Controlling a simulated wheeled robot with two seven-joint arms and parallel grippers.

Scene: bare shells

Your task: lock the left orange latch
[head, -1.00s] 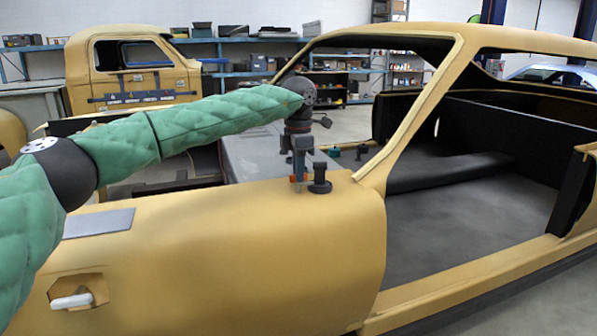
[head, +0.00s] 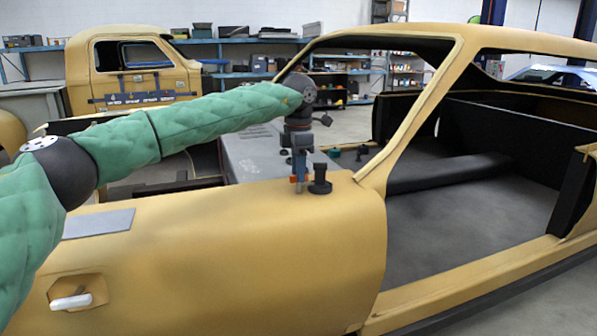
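A small orange latch (head: 293,180) sits on top of the tan fender, near the base of the windshield pillar. Only small orange parts show, beside and behind my fingers. My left gripper (head: 300,184) points down from above at the latch, with its fingertips at or against it. The fingers overlap in this view, so I cannot tell if they are open or shut on it. A black round-topped knob (head: 320,180) stands just right of the gripper. My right gripper is not in view.
A white handle (head: 71,301) sits in a recess in the tan fender (head: 220,260). Dark and teal knobs (head: 334,152) stand on the far side. The windshield pillar (head: 410,115) rises close to the right. The car's interior is open.

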